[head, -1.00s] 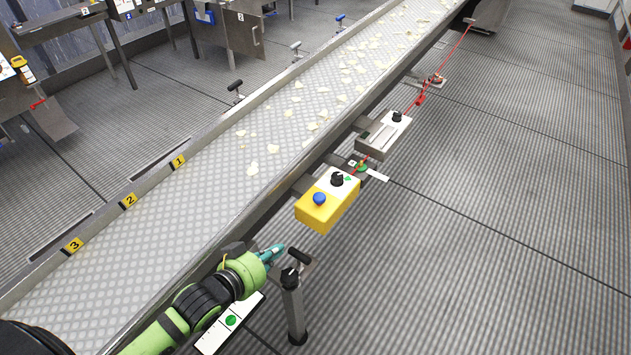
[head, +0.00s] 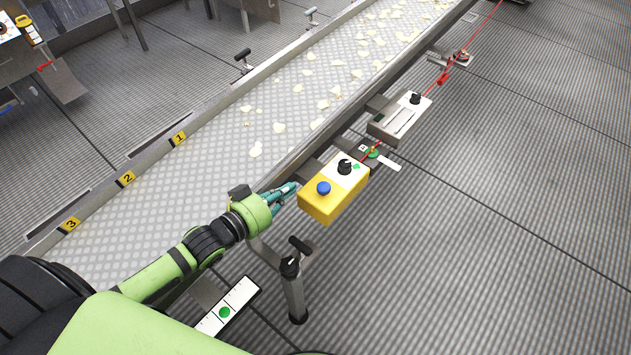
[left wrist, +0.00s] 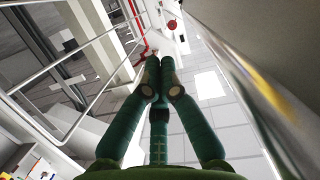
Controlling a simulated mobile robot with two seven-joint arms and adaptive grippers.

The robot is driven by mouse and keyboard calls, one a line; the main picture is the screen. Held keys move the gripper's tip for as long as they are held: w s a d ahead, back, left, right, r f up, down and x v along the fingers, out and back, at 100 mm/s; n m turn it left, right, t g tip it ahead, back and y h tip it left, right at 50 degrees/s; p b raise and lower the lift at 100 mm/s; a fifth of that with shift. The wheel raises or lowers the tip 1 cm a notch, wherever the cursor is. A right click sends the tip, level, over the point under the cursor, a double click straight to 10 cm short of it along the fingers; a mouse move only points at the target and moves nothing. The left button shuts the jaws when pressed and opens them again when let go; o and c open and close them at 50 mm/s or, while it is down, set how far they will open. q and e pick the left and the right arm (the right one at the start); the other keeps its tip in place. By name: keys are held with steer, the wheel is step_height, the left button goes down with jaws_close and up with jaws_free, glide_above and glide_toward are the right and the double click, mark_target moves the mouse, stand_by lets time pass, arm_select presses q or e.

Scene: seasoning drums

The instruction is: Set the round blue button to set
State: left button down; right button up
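The round blue button (head: 323,188) sits on top of a yellow and white control box (head: 320,206) fixed to the conveyor's side. A black knob (head: 345,166) is on the white part of the same box. My left gripper (head: 292,188) is just left of the yellow box, apart from the button, with its teal fingers pointing right. In the left wrist view its fingers (left wrist: 162,66) are closed together with nothing between them. The button does not show in the left wrist view. My right gripper is not in view.
The conveyor (head: 215,150), with pale flakes on it, runs diagonally to the upper right. A post with a black handle (head: 294,290) stands below my left gripper. A grey box with a knob (head: 400,119) and a red cord (head: 470,42) lie beyond. The floor at right is clear.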

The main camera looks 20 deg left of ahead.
arm_select(q)
steer(key=w, duration=0.3)
glide_above(322, 184)
steer(key=s+a, duration=0.2)
steer(key=f, duration=0.3)
steer(key=d+f+p, duration=0.1)
steer(key=f, duration=0.1)
steer(key=shift+f, duration=0.55)
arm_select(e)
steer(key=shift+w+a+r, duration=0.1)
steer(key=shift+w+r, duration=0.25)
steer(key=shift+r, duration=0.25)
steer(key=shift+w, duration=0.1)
arm_select(q)
steer(key=shift+f+b, duration=0.9)
steer(key=shift+f, duration=0.15)
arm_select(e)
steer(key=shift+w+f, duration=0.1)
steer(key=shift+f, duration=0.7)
arm_select(q)
steer(key=shift+r, duration=0.1)
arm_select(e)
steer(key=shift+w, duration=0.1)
